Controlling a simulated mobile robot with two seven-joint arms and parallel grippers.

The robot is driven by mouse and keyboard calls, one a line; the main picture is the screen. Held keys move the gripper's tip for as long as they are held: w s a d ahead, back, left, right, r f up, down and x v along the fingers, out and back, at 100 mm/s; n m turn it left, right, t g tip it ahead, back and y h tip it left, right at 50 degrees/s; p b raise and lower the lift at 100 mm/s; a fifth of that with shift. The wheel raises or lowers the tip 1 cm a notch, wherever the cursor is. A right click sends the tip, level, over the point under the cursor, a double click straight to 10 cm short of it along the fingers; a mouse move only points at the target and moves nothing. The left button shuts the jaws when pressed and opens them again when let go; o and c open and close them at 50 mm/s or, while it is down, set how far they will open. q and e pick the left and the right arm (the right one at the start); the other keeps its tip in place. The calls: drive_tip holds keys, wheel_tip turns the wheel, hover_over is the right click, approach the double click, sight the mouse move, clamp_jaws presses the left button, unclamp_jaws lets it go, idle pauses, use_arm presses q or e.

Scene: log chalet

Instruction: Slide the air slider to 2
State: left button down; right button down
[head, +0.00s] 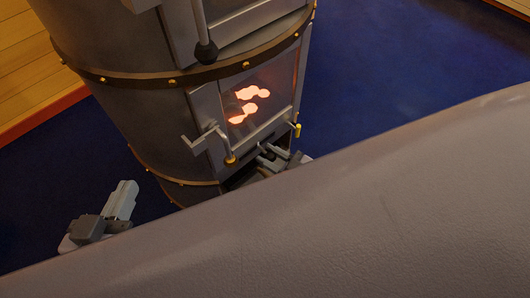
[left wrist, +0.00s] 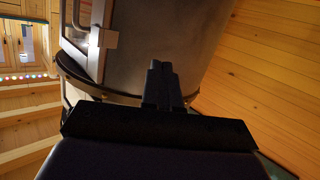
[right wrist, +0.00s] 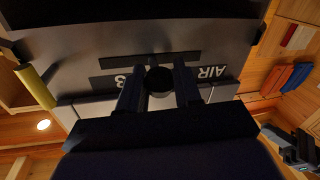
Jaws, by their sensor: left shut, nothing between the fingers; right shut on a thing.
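The air slider's round dark knob (right wrist: 160,80) sits between the fingers of my right gripper (right wrist: 160,92), which is shut on it. In the right wrist view the label strip is upside down, with AIR (right wrist: 211,72) on the right and a 3 (right wrist: 135,72) left of the knob. Fingers and knob cover the marks between, so the exact setting cannot be read. In the head view my right gripper (head: 270,157) is at the stove's low front, below the firebox door. My left gripper (head: 127,189) is shut and empty left of the stove; its fingers show in its wrist view (left wrist: 160,85).
The grey stove (head: 110,95) has a glowing firebox window (head: 250,98), a door handle (head: 208,140) left of it and a small brass knob (head: 297,130) at right. My own grey body hides the lower right of the head view. Blue floor (head: 420,60) is clear right of the stove.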

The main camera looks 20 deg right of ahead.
use_arm(q)
drive_tip(key=shift+s, duration=0.1)
use_arm(e)
drive_tip(key=c, duration=0.8)
unclamp_jaws()
use_arm(q)
drive_tip(key=shift+d+f+n+g+p, duration=0.1)
drive_tip(key=shift+d+n+g+p, duration=0.4)
drive_tip(key=shift+p, duration=0.55)
use_arm(e)
drive_tip(key=v, duration=0.7)
use_arm(q)
drive_tip(key=shift+d, duration=0.1)
use_arm(e)
drive_tip(key=shift+s, duration=0.1)
